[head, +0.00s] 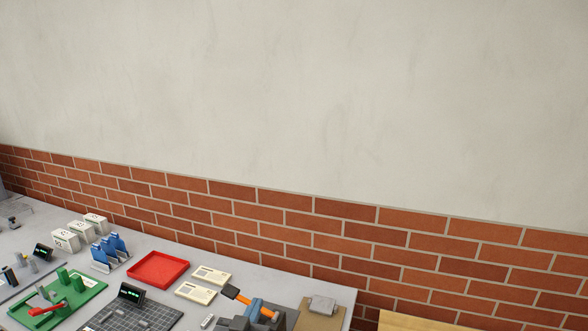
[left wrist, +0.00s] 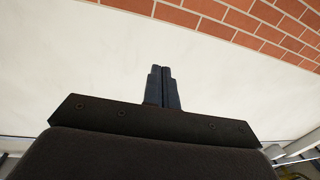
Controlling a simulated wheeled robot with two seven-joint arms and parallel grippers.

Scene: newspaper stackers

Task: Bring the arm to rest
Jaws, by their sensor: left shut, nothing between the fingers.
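My left gripper (left wrist: 163,72) shows in the left wrist view, its two dark fingers together and empty. Behind the fingers is a plain pale wall surface (left wrist: 90,60), with red brick (left wrist: 230,22) at the upper right. The fingers touch nothing that I can see. In the head view I cannot make out either gripper clearly. My right gripper shows in neither view.
A grey bench (head: 200,250) runs along the brick wall (head: 330,240). It bears a red tray (head: 158,269), a green board (head: 62,302), blue holders (head: 108,250), white boxes (head: 66,240), and an orange-handled tool (head: 250,302). A wooden surface (head: 410,322) lies at bottom right.

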